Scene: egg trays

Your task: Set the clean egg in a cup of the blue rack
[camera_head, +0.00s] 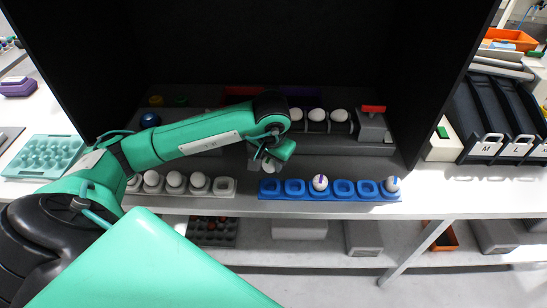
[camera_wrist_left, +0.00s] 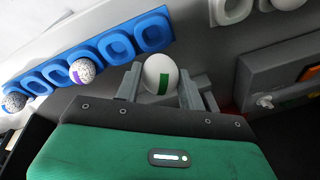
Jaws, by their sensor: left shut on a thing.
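My left gripper (camera_head: 268,162) is shut on a white egg with a green mark, above the shelf between the pale rack and the blue rack. The blue rack (camera_head: 330,195) is a single row of cups, to the right of the gripper in the head view. Two speckled eggs with purple or blue marks stand in it, one near the middle (camera_head: 320,182) and one at the right end (camera_head: 392,184). Its other cups are empty.
A pale rack (camera_head: 200,192) left of the blue one holds several white eggs; its right-end cup is empty. Behind, more white eggs (camera_head: 317,115) stand in dark holders beside a grey box with a red top (camera_head: 373,122). Dark walls enclose the shelf.

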